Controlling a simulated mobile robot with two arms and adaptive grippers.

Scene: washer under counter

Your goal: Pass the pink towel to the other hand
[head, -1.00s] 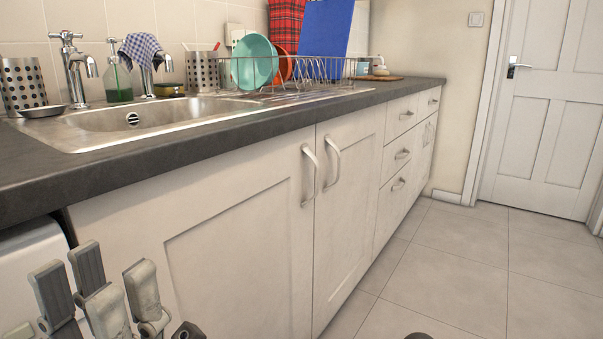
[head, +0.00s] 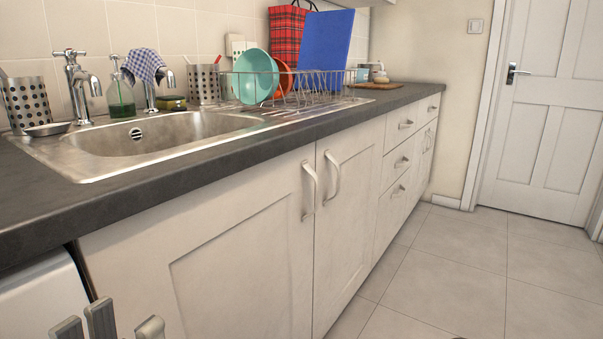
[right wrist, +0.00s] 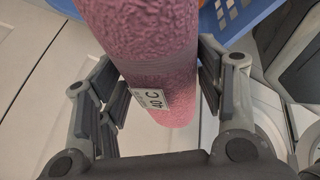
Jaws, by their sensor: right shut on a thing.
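The pink towel (right wrist: 140,40) is a thick textured roll with a white "40 C" label. It runs from the top edge of the right wrist view down between the fingers of my right gripper (right wrist: 158,80), which is shut on it. The towel does not show in the head view. Several grey fingertips (head: 100,320) stick up at the bottom left of the head view, cut off by the edge. I cannot tell which of them belong to my left gripper, or whether it is open.
A blue basket (right wrist: 238,14) with holes is at the top right of the right wrist view. A white appliance (head: 40,300) stands under the dark counter (head: 210,140), left of the closed cupboards (head: 240,260).

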